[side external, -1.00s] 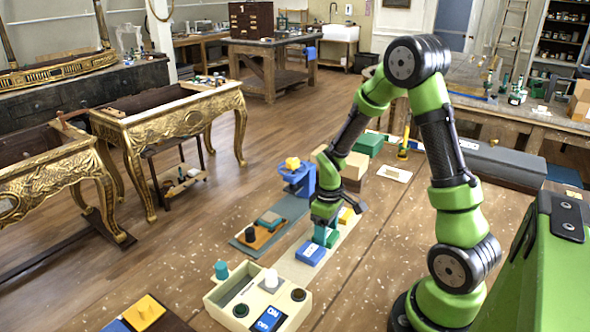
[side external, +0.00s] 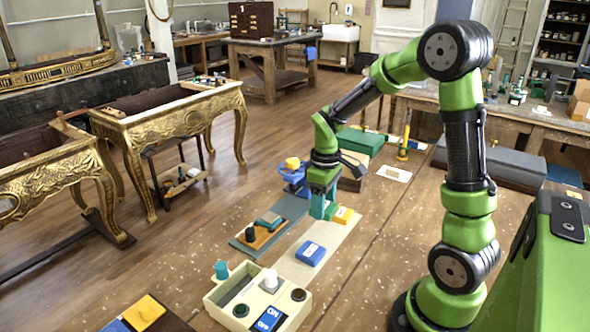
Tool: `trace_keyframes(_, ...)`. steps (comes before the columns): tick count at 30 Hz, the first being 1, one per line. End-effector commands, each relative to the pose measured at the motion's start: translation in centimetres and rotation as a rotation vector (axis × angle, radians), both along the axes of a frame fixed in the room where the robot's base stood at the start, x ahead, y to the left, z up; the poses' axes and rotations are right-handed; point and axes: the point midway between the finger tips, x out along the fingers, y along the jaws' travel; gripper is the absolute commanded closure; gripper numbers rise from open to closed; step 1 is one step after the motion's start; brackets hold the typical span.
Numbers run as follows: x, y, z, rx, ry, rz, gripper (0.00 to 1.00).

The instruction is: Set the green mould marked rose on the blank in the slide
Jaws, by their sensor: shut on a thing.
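My gripper (side external: 323,190) is shut on the green mould (side external: 321,208), which looks teal-green and hangs below the fingers. It appears raised above the pale strip; its marking is too small to read. The blue mould (side external: 311,253) and the yellow mould (side external: 343,215) sit on the pale strip (side external: 290,268). The slide (side external: 257,244), an orange-brown tray, lies on a grey-blue board (side external: 292,207) to the left of my gripper. A grey-teal block (side external: 269,220), which looks like the blank, and a dark knob (side external: 250,234) are on the slide.
A blue stand (side external: 294,178) with a yellow piece on top is just behind and left of my gripper. A cream box (side external: 222,293) with knobs and a blue ON switch (side external: 269,319) stands in front. A green-lidded box (side external: 358,142) is behind.

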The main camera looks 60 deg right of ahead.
Motion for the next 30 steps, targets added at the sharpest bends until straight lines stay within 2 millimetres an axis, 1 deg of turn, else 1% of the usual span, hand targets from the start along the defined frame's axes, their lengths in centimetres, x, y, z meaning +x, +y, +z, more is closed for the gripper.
trace_keyframes(1,1.4,0.4,0.0,-0.003,0.001,0.021,0.73)
trace_keyframes(2,2.3,0.5,0.0,-0.003,0.002,0.026,0.73)
trace_keyframes(3,3.6,0.8,0.1,-0.005,0.001,0.032,0.73)
trace_keyframes(9,10.1,2.6,0.7,-0.010,-0.004,0.014,0.73)
trace_keyframes(13,12.9,3.4,1.5,-0.012,-0.012,-0.022,0.73)
trace_keyframes(16,14.1,3.6,2.2,-0.011,-0.020,-0.054,0.73)
trace_keyframes(18,14.4,3.5,2.7,-0.009,-0.025,-0.075,0.73)
trace_keyframes(20,14.3,3.6,2.8,-0.006,-0.020,-0.091,0.73)
trace_keyframes(30,14.2,3.6,0.5,-0.004,-0.015,-0.096,0.73)
